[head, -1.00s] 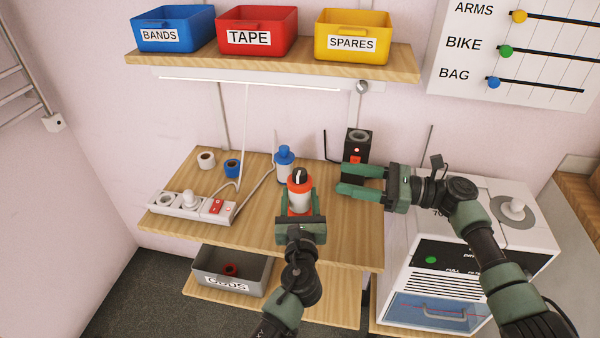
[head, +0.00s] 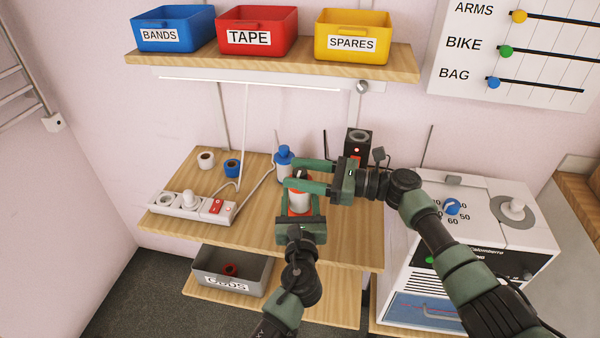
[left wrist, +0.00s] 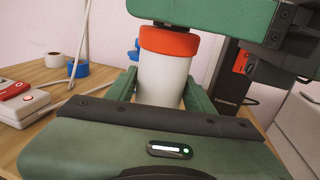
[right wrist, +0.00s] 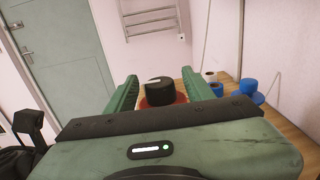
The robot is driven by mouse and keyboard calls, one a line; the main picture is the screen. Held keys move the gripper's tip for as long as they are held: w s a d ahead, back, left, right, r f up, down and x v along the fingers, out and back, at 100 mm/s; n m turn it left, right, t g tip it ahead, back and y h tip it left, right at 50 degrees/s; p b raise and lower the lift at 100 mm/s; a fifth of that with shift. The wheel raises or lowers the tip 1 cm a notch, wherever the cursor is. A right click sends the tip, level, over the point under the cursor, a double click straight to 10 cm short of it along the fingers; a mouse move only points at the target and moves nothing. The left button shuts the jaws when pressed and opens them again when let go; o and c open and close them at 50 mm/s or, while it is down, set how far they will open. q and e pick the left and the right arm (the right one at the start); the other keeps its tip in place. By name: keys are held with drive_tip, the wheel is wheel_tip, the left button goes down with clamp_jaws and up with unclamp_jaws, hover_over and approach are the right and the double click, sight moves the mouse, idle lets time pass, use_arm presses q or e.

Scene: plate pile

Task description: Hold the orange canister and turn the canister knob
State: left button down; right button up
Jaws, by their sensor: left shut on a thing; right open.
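The orange canister (head: 299,200) stands on the wooden desk, with a white body and orange bands. In the left wrist view its white body (left wrist: 163,82) sits between the fingers of my left gripper (left wrist: 160,95), which is shut on it. The dark canister knob (right wrist: 159,92) is on the orange top, seen in the right wrist view. My right gripper (head: 308,175) is open, with one finger on each side of the knob at the canister's top. I cannot tell whether either finger touches the knob. In the head view the right gripper partly hides the knob.
A blue-and-white bottle (head: 284,160) stands just behind the canister. A black box (head: 358,146) is behind my right gripper. A power strip (head: 190,205) and tape rolls (head: 206,160) lie to the left. A white machine (head: 480,220) stands to the right.

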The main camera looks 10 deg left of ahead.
clamp_jaws()
drive_tip(key=shift+f+m+t, duration=0.15)
drive_tip(key=shift+m+t, duration=0.15)
drive_tip(key=shift+t, duration=0.1)
drive_tip(key=shift+s+m+t, duration=0.1)
drive_tip(key=shift+m+t, duration=0.2)
drive_tip(key=shift+t, duration=0.2)
drive_tip(key=m+t+h, duration=0.1)
drive_tip(key=m+t, duration=0.1)
drive_tip(key=t, duration=0.1)
drive_tip(key=m+t+h, duration=0.2)
drive_tip(key=t, duration=0.1)
drive_tip(key=shift+f+m+t, duration=0.15)
drive_tip(key=shift+m+t, duration=0.15)
drive_tip(key=shift+a+m+t+h, duration=0.1)
drive_tip(key=shift+m+t+h, duration=0.5)
drive_tip(key=shift+t, duration=0.4)
drive_tip(key=shift+m+t, duration=0.3)
drive_tip(key=shift+m, duration=0.1)
